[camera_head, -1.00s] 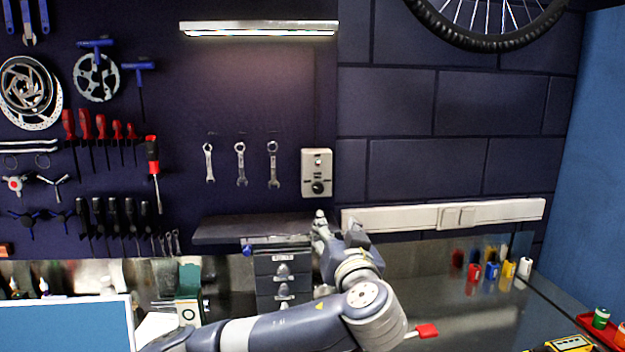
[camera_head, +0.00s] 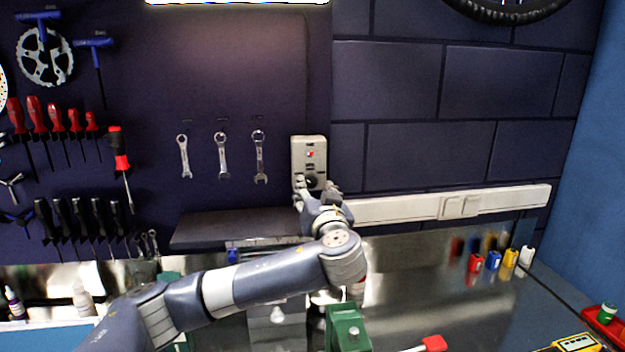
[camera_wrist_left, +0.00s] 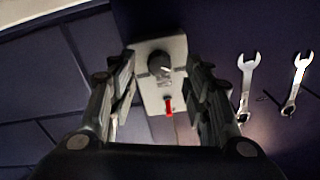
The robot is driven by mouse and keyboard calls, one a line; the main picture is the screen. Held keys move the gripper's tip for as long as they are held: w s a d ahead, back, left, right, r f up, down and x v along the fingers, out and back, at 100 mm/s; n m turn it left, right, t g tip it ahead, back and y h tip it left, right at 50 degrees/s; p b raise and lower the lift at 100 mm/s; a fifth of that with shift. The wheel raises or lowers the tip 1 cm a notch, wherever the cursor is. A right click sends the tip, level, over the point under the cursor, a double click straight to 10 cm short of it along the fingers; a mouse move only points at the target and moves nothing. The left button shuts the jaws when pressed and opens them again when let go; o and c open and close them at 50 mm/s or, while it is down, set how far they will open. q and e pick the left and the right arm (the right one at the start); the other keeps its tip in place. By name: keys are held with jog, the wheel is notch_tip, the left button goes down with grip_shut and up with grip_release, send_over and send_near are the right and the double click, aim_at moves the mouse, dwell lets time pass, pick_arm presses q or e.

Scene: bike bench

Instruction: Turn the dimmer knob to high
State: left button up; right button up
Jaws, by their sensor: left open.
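The dimmer panel (camera_head: 309,145) is a light plate on the dark wall, right of the hanging wrenches. Its dark round knob (camera_head: 311,181) sits low on the plate, partly hidden by my gripper in the head view. In the wrist view the knob (camera_wrist_left: 159,65) shows with a pale mark on it, and a small red part (camera_wrist_left: 168,107) of the panel also shows. My left gripper (camera_wrist_left: 160,72) is open, with a finger on each side of the knob. I cannot tell whether the fingers touch it. My right gripper is not in view.
A shelf (camera_head: 235,229) is left of my gripper and a pale trunking strip (camera_head: 445,206) is to its right. Wrenches (camera_head: 222,156) hang left of the panel. A green object (camera_head: 347,330) stands below my arm. The lamp (camera_head: 237,2) above is lit.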

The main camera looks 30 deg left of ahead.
aim_at(312, 184)
pick_arm(q)
jog(key=x, duration=0.3)
jog(key=shift+p, duration=0.4)
jog(key=shift+w, duration=0.1)
jog(key=shift+c, duration=0.2)
jog(key=c, duration=1)
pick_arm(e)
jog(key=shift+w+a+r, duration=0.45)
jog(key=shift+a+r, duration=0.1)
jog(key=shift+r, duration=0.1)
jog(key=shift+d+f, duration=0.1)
